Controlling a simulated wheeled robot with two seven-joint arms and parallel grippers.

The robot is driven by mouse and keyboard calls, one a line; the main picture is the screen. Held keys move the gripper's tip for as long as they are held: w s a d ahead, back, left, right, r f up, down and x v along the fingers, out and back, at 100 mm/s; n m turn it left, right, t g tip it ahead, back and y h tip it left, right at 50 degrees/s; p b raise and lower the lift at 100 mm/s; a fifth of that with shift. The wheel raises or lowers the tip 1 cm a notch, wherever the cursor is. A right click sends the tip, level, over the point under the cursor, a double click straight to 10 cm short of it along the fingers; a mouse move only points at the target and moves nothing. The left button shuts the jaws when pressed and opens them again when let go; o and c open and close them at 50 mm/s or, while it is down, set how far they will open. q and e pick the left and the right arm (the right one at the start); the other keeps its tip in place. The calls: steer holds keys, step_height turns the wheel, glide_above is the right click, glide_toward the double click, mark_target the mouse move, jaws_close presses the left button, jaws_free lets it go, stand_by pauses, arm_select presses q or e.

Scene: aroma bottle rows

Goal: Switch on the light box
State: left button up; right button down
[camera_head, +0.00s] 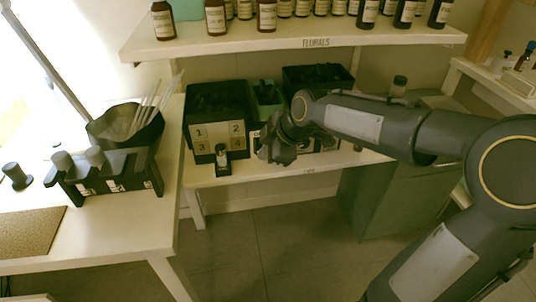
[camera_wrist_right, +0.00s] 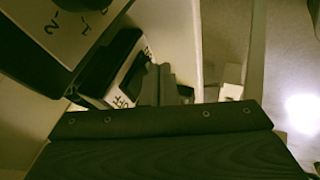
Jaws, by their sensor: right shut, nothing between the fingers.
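No thing in view is clearly marked as the light box. A black box (camera_head: 217,104) on the lower shelf has a pale front panel with squares numbered 1 to 4. A small dark item (camera_head: 222,160) with a pale label stands in front of it. My right gripper (camera_head: 274,152) is over the shelf's front, right of that item, and hides part of the boxes behind. In the right wrist view its shut fingers (camera_wrist_right: 155,83) are empty, in front of a dark box with a pale lettered label (camera_wrist_right: 131,80). Whether they touch it cannot be told. My left gripper is not in view.
Several dark bottles (camera_head: 266,16) stand on the upper shelf (camera_head: 270,44). A green container (camera_head: 266,96) and another black box (camera_head: 318,78) are on the lower shelf. A black rack (camera_head: 108,180) and a dark bowl (camera_head: 126,127) are on the left table. The floor in front is clear.

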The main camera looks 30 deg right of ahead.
steer(key=shift+w+f+t+b, duration=0.2)
steer(key=shift+f+t+b, duration=0.15)
steer(key=shift+b, duration=0.8)
steer(key=shift+r+p, duration=0.25)
steer(key=shift+p, duration=0.1)
steer(key=shift+r+p, duration=0.6)
steer(key=shift+r, duration=0.3)
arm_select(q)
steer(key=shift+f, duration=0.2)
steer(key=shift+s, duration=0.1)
